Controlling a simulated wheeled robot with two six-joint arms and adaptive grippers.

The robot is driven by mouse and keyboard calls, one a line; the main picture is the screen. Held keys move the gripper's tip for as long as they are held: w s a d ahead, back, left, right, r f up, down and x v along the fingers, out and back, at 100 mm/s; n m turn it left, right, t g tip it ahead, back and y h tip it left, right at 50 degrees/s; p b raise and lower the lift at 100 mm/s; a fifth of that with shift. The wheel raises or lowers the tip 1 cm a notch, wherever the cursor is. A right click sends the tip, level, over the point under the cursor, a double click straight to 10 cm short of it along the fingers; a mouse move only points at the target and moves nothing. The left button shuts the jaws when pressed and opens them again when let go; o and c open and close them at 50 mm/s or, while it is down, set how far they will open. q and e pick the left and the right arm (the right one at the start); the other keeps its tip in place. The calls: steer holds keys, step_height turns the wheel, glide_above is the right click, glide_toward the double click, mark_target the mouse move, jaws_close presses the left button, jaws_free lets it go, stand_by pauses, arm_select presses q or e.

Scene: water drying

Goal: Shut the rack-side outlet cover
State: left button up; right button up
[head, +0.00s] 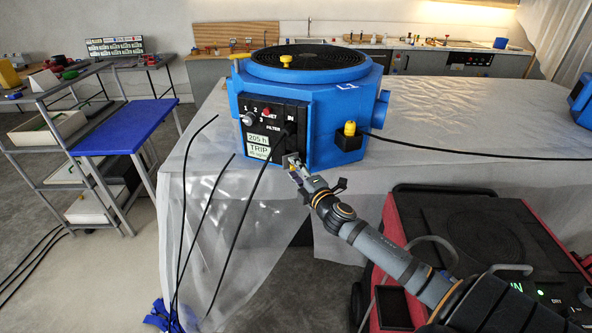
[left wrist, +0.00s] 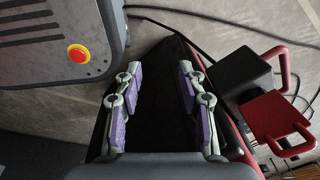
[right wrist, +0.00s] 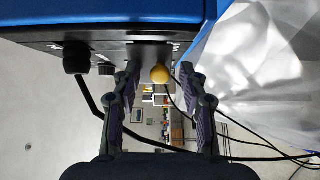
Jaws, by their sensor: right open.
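The blue drying unit (head: 330,85) stands on the sheeted table, with a black control panel (head: 272,128) facing front left. My right gripper (head: 293,162) is in front of the panel's lower right corner. In the right wrist view my right gripper (right wrist: 160,100) is open, and a yellow ball knob (right wrist: 160,75) shows between its fingertips, below the panel. I cannot tell whether they touch it. My left gripper (left wrist: 163,100) is open and empty, away from the unit.
A black outlet box with a yellow knob (head: 350,128) sits on the unit's right front. Black cables hang before the table. A grey rack with a blue top (head: 125,127) stands left. A red and black machine (head: 480,225) is below my right arm.

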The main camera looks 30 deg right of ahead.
mark_target(286, 166)
jaws_close()
steer(key=shift+m+h, duration=0.3)
steer(key=shift+h, duration=0.2)
steer(key=w+m+g+h+b, duration=0.1)
steer(key=m+h+b, duration=0.1)
steer(key=h, duration=0.1)
steer(key=w+a+m+g+h+b, duration=0.1)
steer(key=m+g+h+b, duration=0.1)
steer(key=m+h+b, duration=0.1)
steer(key=w+m+g+h+b, duration=0.1)
steer(key=m+g+h+b, duration=0.1)
steer(key=h, duration=0.2)
steer(key=shift+a+f, duration=0.2)
steer(key=shift+f, duration=0.15)
steer(key=shift+w+r+m+g+h+b, duration=0.15)
steer(key=shift+m+g+h+b, duration=0.4)
steer(key=shift+m+g+b, duration=0.15)
steer(key=shift+w+r+m+g+h+b, duration=0.1)
steer(key=shift+m+g+h+b, duration=0.45)
steer(key=shift+b, duration=0.2)
steer(key=shift+d, duration=0.1)
